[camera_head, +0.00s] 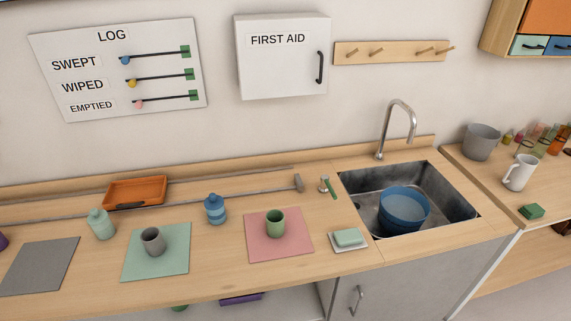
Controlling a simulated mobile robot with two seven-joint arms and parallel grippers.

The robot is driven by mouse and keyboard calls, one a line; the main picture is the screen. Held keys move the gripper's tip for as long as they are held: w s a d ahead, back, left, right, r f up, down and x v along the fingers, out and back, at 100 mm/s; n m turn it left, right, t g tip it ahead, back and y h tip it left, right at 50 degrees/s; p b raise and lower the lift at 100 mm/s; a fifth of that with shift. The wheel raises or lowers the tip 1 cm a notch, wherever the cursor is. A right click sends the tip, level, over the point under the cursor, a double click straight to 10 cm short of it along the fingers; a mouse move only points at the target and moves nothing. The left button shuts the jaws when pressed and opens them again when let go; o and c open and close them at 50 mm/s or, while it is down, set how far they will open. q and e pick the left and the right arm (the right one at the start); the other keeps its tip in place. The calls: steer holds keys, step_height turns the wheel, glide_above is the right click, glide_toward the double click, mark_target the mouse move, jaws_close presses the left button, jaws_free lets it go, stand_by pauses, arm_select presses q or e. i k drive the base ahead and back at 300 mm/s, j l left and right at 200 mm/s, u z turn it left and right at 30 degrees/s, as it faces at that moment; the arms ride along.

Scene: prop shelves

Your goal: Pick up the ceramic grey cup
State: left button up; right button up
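The grey cup (153,241) stands upright on the pale green mat (176,262), left of the middle of the wooden counter. It looks empty from above, though its inside is dark. Nothing touches it except the mat. Neither of my grippers shows in the head view.
A pale green bottle (102,224) stands left of the cup and a blue bottle (215,209) right of it. A green cup (276,223) stands on a pink mat (296,246). A bare grey mat (38,267) lies far left. An orange tray (135,191) sits behind. A sink (455,208) is right.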

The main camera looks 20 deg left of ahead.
mark_target(152, 238)
steer(key=k+u, duration=0.15)
steer(key=u, duration=1.25)
steer(key=i+j, duration=0.15)
steer(key=j, duration=0.15)
steer(key=i+j, duration=0.1)
steer(key=j, duration=0.25)
